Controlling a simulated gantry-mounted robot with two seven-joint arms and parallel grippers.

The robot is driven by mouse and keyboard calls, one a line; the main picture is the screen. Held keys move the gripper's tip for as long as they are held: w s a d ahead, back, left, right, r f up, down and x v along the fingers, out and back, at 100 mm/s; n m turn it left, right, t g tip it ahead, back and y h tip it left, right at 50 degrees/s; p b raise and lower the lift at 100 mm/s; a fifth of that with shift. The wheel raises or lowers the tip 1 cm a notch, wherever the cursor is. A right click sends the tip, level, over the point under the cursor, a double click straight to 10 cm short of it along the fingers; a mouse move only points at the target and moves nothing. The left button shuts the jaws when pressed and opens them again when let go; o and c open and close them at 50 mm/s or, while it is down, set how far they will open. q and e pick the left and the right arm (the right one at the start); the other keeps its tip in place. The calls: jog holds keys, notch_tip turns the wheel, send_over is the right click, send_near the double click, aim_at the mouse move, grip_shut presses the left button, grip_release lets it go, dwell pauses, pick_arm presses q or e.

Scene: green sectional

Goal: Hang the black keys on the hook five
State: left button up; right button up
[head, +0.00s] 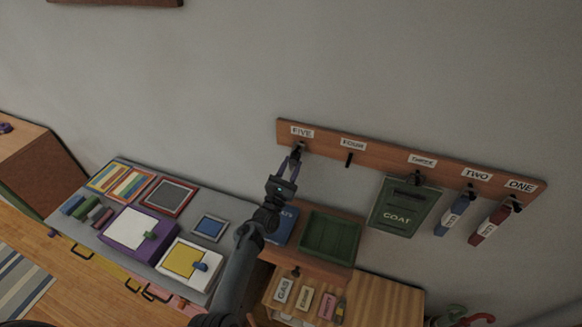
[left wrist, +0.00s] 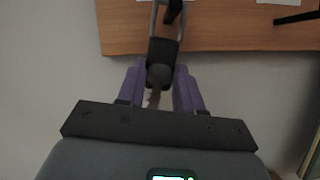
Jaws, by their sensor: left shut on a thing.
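The wooden hook rack (head: 385,161) is on the wall. Hook five (head: 299,146), under the FIVE label (head: 302,132), is at its left end. My left gripper (head: 290,162) is raised just below that hook. In the left wrist view its purple fingers (left wrist: 160,84) are shut on the black keys (left wrist: 162,52). A thin grey loop at the top of the keys reaches up to the black hook (left wrist: 173,10) and appears to surround it; whether it bears on the hook I cannot tell. My right gripper is not in view.
Hook four (head: 349,159) is empty. A green COAT item (head: 404,207), a blue tag (head: 452,216) and a red tag (head: 490,222) hang further right. Below are a green tray (head: 329,236) and a cabinet top with coloured boxes (head: 138,235). The wall above the rack is clear.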

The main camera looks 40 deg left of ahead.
pick_arm(q)
jog(key=o, duration=0.9)
